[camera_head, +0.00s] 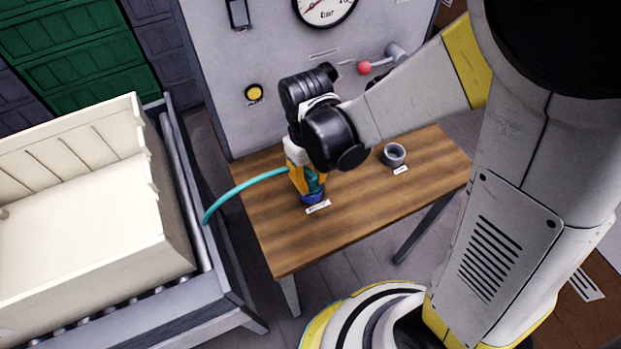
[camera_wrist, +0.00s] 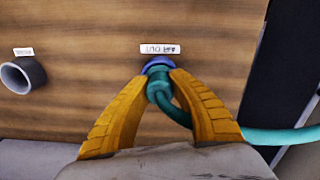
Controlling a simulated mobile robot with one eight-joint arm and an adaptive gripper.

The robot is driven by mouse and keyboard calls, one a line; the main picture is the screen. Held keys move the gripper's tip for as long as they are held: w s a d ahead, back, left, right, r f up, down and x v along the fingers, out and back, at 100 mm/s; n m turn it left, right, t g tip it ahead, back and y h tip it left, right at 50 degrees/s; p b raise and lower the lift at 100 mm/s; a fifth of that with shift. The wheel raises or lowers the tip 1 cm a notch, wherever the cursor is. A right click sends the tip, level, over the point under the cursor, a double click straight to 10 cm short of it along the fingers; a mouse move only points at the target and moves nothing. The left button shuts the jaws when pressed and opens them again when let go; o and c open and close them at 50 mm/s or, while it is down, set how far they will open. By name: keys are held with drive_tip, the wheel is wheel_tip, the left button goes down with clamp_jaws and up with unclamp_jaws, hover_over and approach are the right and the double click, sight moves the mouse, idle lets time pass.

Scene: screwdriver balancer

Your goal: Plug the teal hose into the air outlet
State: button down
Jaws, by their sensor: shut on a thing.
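My gripper (camera_head: 307,185) has orange fingers and points down over the wooden table. It is shut on the end of the teal hose (camera_head: 245,183); in the wrist view the fingers (camera_wrist: 161,80) pinch the hose's teal end (camera_wrist: 158,88). The hose loops back beside the right finger and runs off to the right in the wrist view (camera_wrist: 285,135). A blue round fitting, which seems to be the air outlet (camera_head: 313,198), is directly below the hose end, beside a white label. Its blue rim shows in the wrist view (camera_wrist: 158,63). I cannot tell whether the hose end is seated in it.
A grey round socket (camera_head: 395,154) with its own label stands on the wooden table (camera_head: 345,225). A grey panel (camera_head: 222,75) with a gauge, yellow button and red-knobbed lever rises behind. A cream crate (camera_head: 90,205) sits on a roller stand at left. The table's front is clear.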

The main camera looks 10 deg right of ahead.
sight(309, 174)
drive_tip(key=c, duration=1.2)
unclamp_jaws()
drive_tip(key=shift+r, duration=0.1)
drive_tip(key=r, duration=1.2)
drive_tip(key=shift+w+a, duration=0.15)
drive_tip(key=shift+w, duration=0.1)
drive_tip(key=s+d+r+m+t, duration=0.2)
drive_tip(key=d+t, duration=0.2)
drive_tip(key=d, duration=0.2)
drive_tip(key=s+d+r+m+t, duration=0.2)
drive_tip(key=d+m+t, duration=0.1)
drive_tip(key=d, duration=0.2)
drive_tip(key=shift+s+d+r+t, duration=0.2)
drive_tip(key=shift+d+r+t, duration=0.2)
